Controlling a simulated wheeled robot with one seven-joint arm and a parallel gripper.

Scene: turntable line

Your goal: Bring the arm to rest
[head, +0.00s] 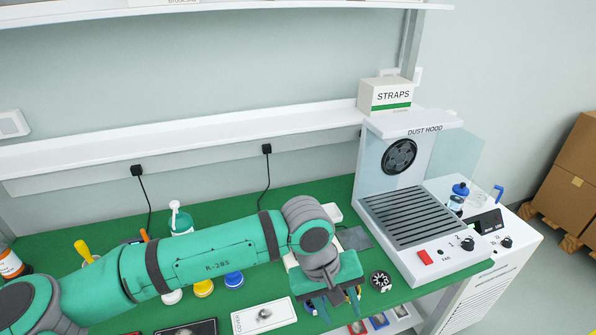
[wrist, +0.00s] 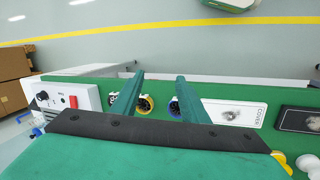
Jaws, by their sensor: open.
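My green arm (head: 215,260) reaches across the bench from the lower left in the head view. My gripper (head: 338,302) hangs fingers-down at the arm's end, over the front part of the green bench top. In the wrist view my gripper (wrist: 160,80) has its two green fingers apart, with nothing held between them. A yellow-rimmed round part (wrist: 145,103) and a blue-rimmed round part (wrist: 175,107) show behind the fingers. The gripper's palm hides part of the bench.
The dust hood (head: 408,215) stands to the right, with the STRAPS box (head: 387,95) above it. A round black-and-white part (head: 380,281) lies right of my gripper. A white COVER plate (head: 264,315) lies left of it. Yellow (head: 203,288) and blue (head: 234,279) lids sit near the arm.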

